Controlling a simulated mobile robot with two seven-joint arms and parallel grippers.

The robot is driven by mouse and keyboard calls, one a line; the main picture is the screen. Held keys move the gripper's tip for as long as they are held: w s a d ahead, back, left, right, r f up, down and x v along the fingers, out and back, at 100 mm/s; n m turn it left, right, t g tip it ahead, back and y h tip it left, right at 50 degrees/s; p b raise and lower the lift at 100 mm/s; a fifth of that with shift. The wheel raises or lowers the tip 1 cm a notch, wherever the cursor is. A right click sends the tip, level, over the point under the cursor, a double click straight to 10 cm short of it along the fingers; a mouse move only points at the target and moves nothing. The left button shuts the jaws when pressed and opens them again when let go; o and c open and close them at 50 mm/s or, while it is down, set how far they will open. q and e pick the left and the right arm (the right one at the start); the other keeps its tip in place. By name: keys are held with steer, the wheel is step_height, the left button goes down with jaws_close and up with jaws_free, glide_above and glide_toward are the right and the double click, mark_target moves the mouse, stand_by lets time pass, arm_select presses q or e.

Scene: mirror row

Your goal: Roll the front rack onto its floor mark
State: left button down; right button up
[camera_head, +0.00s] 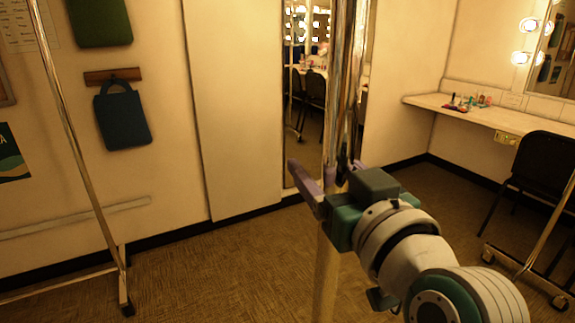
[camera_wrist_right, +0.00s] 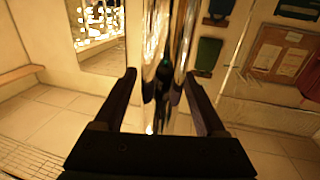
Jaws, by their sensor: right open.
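A tall chrome upright (camera_head: 342,80) stands in the middle of the head view and runs down past my right gripper (camera_head: 325,172). The right gripper's fingers are spread, one on each side of the upright. In the right wrist view, shiny chrome tubes (camera_wrist_right: 158,35) rise between the two open fingers (camera_wrist_right: 161,78); I cannot tell whether the fingers touch them. Another chrome post (camera_head: 80,150) leans across the left, with a foot and caster (camera_head: 126,306). A chrome foot with casters (camera_head: 525,272) shows at the right. Which posts form the front rack is unclear. No floor mark is visible. My left gripper is out of view.
A counter (camera_head: 470,112) with small items and a black chair (camera_head: 545,165) stand at the right. A mirror (camera_head: 308,130) is behind the central upright. Bags (camera_head: 122,118) hang on the left wall. Carpet (camera_head: 220,270) is clear at the centre left.

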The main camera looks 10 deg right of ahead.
jaws_close()
stand_by(0.6)
stand_by(0.8)
